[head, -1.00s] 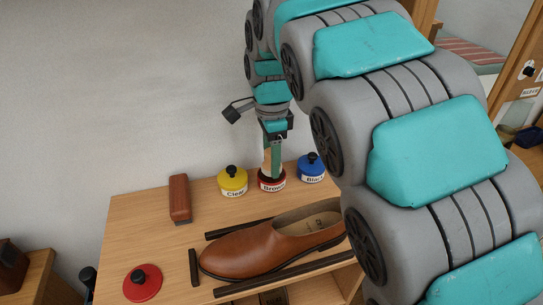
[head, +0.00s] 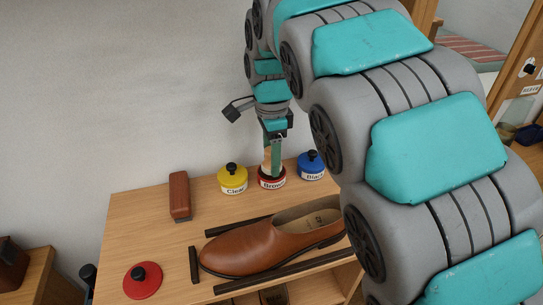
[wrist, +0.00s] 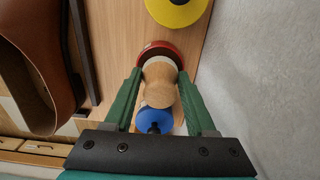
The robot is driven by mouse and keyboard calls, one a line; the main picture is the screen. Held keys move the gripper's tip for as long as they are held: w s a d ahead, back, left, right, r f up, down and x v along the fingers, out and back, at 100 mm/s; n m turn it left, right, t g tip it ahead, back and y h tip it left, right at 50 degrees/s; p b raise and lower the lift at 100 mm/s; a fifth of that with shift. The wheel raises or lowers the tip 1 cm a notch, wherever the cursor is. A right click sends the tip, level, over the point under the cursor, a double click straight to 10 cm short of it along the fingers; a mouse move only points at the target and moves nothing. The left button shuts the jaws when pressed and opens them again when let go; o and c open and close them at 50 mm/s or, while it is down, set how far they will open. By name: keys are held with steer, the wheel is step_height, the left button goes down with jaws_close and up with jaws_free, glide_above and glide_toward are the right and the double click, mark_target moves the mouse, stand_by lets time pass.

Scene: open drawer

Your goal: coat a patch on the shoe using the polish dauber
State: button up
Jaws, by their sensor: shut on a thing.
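The brown leather shoe (head: 250,249) lies on the wooden top between dark strips, toe to the left; part of it shows at the left in the wrist view (wrist: 35,70). My gripper (head: 272,146) points down over the open red-rimmed tin labelled Brown (head: 271,184). It is shut on the polish dauber (head: 267,159), whose pale wooden handle also shows between the green fingers in the wrist view (wrist: 160,83). The dauber's lower end is down at the mouth of the tin (wrist: 160,50). Its tip is hidden.
A yellow tin labelled Clear (head: 233,179) and a blue tin (head: 311,167) flank the Brown tin. A red lid (head: 142,282) with a black knob lies front left. A brown brush-like block (head: 180,196) stands behind it. Dark strips (head: 284,275) border the shoe. A wall is behind.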

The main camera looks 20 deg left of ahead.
steer(key=shift+f, duration=0.4)
stand_by(1.3)
steer(key=shift+r+p, duration=1.55)
steer(key=shift+r, duration=2.05)
